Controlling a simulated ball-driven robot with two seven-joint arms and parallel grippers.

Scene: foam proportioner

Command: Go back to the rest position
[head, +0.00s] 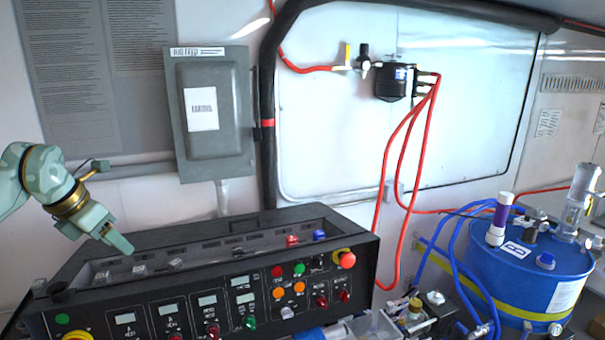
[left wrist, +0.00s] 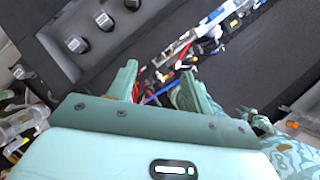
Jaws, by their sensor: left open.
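My left gripper (head: 119,243) is at the left of the head view, above the left end of the black control panel (head: 180,250). It points down and to the right. In the left wrist view, the two green fingers of my left gripper (left wrist: 160,88) stand apart with nothing held between them. Panel switches (left wrist: 75,44) show beyond the fingers at the upper left of that view. Whether the fingertips touch the panel cannot be told, but they appear clear of it. My right gripper is not in view.
A blue drum (head: 500,275) with hoses stands at the right. Red hoses (head: 405,140) hang from a black filter unit (head: 394,82) on the wall. A grey electrical box (head: 212,150) is mounted behind the panel. Small fittings (head: 415,310) crowd the front right of the panel.

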